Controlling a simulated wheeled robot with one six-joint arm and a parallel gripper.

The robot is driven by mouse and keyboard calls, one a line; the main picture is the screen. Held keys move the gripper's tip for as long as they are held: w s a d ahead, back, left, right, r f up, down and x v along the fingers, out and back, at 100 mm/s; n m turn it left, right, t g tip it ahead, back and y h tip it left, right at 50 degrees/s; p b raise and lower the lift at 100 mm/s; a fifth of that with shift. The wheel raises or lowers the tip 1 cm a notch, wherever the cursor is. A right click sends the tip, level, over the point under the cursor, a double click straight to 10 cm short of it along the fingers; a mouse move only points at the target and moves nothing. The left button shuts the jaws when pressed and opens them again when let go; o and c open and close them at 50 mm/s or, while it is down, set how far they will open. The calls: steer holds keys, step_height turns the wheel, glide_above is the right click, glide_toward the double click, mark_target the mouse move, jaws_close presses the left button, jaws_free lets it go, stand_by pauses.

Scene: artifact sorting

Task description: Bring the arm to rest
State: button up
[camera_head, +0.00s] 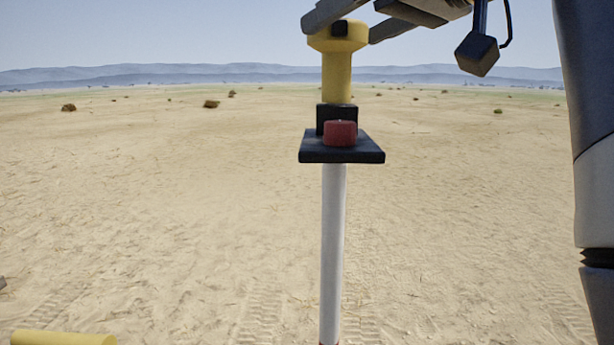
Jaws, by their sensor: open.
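My gripper (341,29) is at the top centre, with its dark grey fingers spread apart. The fingers are on either side of the wide top of a yellow artifact (337,75), which has a dark patch on its head. I cannot tell whether either finger touches it. The yellow artifact stands upright on or just behind a black block (323,118) on a black square plate (312,149). A small red cylinder (340,133) sits in front of the block on the plate. The upper part of my gripper is cut off by the frame.
A white post (332,250) holds the plate up, with a bit of red at its foot. A yellow cylindrical thing (62,339) shows at the bottom left edge. Open sand with wheel tracks, scattered shrubs (211,104) and distant hills surround the post.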

steer(key=x, duration=0.4)
steer(key=shift+w+a+f, duration=0.15)
steer(key=shift+w+a, duration=0.05)
steer(key=shift+a, duration=0.05)
step_height(320, 180, up, 5)
steer(key=p, duration=0.3)
steer(key=shift+d+f+p, duration=0.1)
steer(key=shift+f+p, duration=0.1)
steer(key=shift+p, duration=0.15)
steer(key=shift+f+b, duration=0.25)
steer(key=shift+b, duration=0.05)
steer(key=shift+s+r, duration=0.15)
